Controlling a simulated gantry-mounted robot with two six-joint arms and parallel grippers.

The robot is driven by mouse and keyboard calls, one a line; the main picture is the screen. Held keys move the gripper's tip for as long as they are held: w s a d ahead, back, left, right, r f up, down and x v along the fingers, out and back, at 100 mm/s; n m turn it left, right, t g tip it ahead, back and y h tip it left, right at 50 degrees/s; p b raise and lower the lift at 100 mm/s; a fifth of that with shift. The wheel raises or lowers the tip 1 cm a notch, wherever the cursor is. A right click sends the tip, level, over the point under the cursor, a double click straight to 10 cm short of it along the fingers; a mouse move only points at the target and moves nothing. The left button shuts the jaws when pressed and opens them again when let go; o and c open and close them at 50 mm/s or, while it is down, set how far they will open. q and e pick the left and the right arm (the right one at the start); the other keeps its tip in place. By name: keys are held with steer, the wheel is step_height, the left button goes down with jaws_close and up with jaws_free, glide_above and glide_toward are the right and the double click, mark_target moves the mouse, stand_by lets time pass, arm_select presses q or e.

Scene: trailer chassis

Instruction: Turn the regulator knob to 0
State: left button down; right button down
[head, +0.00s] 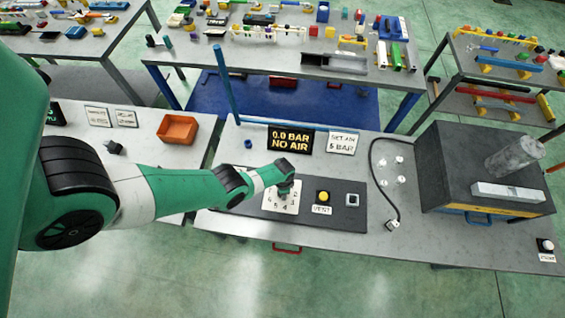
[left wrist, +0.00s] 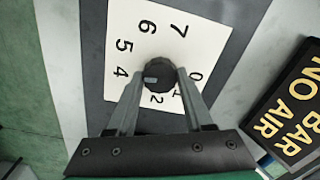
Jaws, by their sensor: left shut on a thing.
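The regulator knob (left wrist: 158,72) is dark and round, in the middle of a white dial plate (left wrist: 122,25). Numbers 7, 6, 5, 4, 2, 1 and 0 show around it; the fingers cover part of the scale. A small light mark on the knob lies left of its centre, roughly toward the 4 side; its exact reading is unclear. My left gripper (left wrist: 158,82) is shut on the knob, one finger on each side. In the head view my left gripper (head: 285,188) hides the knob above the plate (head: 270,204). My right gripper is not in view.
A display (head: 290,139) reads "0.0 BAR NO AIR", beside a "SET AIR 5 BAR" sign (head: 342,143). A yellow button (head: 323,197) labelled VENT sits right of the dial. A black hose (head: 377,180) and a dark box (head: 455,160) stand farther right.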

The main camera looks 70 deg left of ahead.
arm_select(q)
steer(key=n, duration=0.4)
steer(key=shift+n, duration=0.3)
steer(key=n, duration=0.5)
steer(key=shift+a, duration=0.1)
steer(key=n, duration=0.9)
steer(key=shift+n, duration=0.3)
steer(key=n, duration=0.7)
steer(key=shift+h, duration=0.3)
steer(key=n, duration=0.3)
steer(key=shift+s+n, duration=0.1)
steer(key=shift+n, duration=2.1)
